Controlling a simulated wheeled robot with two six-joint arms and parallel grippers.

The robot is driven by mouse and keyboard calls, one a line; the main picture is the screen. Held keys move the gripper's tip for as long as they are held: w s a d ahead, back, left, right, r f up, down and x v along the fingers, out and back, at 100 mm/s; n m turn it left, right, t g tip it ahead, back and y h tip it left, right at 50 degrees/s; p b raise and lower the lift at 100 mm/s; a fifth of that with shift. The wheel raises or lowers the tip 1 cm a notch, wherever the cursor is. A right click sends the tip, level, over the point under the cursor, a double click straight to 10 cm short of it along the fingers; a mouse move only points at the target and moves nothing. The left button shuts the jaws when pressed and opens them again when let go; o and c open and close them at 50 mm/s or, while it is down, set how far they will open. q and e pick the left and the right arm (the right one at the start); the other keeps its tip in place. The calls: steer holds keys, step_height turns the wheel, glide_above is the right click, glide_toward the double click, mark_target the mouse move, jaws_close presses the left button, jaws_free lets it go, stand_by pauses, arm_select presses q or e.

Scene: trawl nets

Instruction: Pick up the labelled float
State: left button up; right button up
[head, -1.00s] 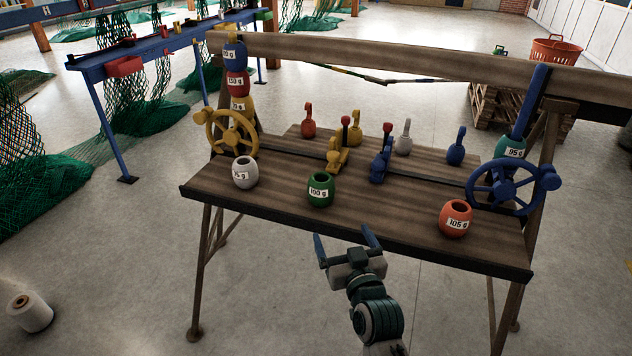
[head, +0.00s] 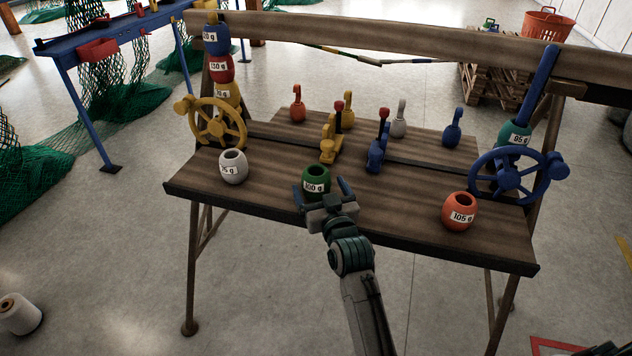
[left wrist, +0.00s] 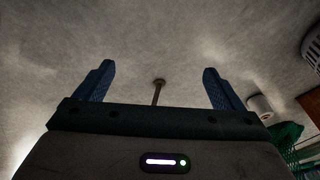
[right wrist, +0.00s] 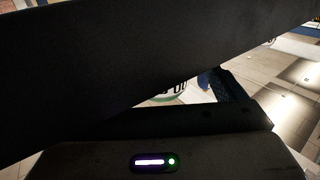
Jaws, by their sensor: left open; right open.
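The green float (head: 316,180) with a 100 g label stands upright on the wooden bench (head: 405,206) near its front edge. Other labelled floats are the white one (head: 233,167) to its left and the orange one (head: 460,212) to its right. My right gripper (head: 321,188) is open, its fingers to either side of the green float in the head view; how deep they reach is unclear. In the right wrist view a dark slab hides most of the float, and part of its label (right wrist: 178,88) shows. My left gripper (left wrist: 158,82) is open and empty above bare floor.
A yellow handwheel (head: 217,122) and a blue handwheel (head: 515,176) flank the bench. Floats are stacked on posts at both ends, including a red one (head: 221,68). Small coloured weights with upright stems, such as the blue one (head: 453,128), stand farther back.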

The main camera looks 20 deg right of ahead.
steer(key=w, duration=0.2)
steer(key=shift+w+r, duration=0.1)
steer(key=shift+w, duration=0.7)
arm_select(q)
steer(key=shift+f, duration=0.45)
steer(key=shift+s, duration=0.1)
arm_select(e)
steer(key=shift+s, duration=0.1)
steer(key=shift+c, duration=0.2)
steer(key=c, duration=1.1)
steer(key=shift+o, duration=0.2)
